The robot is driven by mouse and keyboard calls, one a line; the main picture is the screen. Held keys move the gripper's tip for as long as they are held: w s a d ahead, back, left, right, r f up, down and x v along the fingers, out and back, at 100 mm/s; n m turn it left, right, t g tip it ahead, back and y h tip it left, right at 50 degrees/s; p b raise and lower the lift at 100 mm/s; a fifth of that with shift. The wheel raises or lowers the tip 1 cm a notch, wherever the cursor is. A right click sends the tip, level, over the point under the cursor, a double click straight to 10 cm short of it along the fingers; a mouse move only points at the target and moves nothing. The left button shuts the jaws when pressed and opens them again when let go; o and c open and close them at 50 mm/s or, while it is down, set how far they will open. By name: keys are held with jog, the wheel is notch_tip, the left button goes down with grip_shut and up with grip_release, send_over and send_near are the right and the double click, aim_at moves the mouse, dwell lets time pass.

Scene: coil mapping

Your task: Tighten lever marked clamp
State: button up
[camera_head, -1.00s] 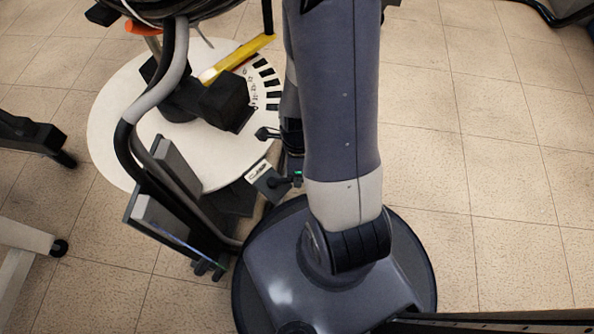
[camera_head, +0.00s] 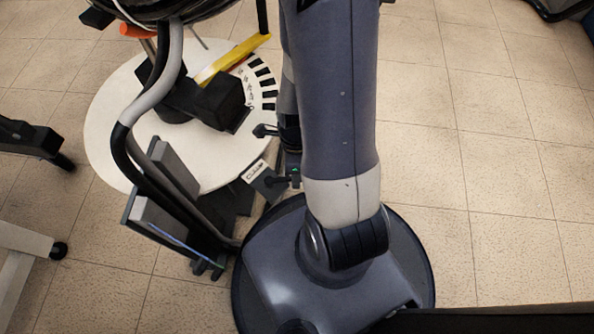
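A small plate with a white label (camera_head: 255,170) sits at the right edge of the round white disc, with a short black lever (camera_head: 276,182) beside it. The label's print is too small to read, so I cannot confirm that it marks the clamp. My arm's large grey link crosses the middle of the view and hides much of what is behind it. A dark part with a small green light (camera_head: 295,177) shows at its left edge, close to the lever. It may belong to my gripper. I cannot make out fingers, or whether they touch the lever.
The round white disc (camera_head: 110,130) carries black blocks (camera_head: 215,102), a yellow bar (camera_head: 232,60) and a ring of black marks. A bent tube frame (camera_head: 125,140) with grey pads stands at its left front. Dark and white legs are at far left.

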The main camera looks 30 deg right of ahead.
notch_tip(320, 180, up, 10)
jog(key=w+d+p, duration=0.1)
jog(key=p, duration=0.3)
jog(key=shift+w+p, duration=0.35)
jog(key=shift+f, duration=0.2)
jog(key=f+b, duration=0.2)
jog(key=f, duration=0.1)
jog(key=s+f+b, duration=0.1)
jog(key=f+b, duration=0.1)
jog(key=f, duration=0.2)
jog(key=a+f+b, duration=0.1)
jog(key=f, duration=0.2)
jog(key=shift+s+a+f+b, duration=0.1)
jog(key=shift+s+f+b, duration=0.15)
jog(key=shift+s+b, duration=0.15)
jog(key=shift+f, duration=0.2)
jog(key=shift+w+r+n, duration=0.2)
jog(key=shift+w+n, duration=0.3)
jog(key=shift+n, duration=0.4)
dwell(0.3)
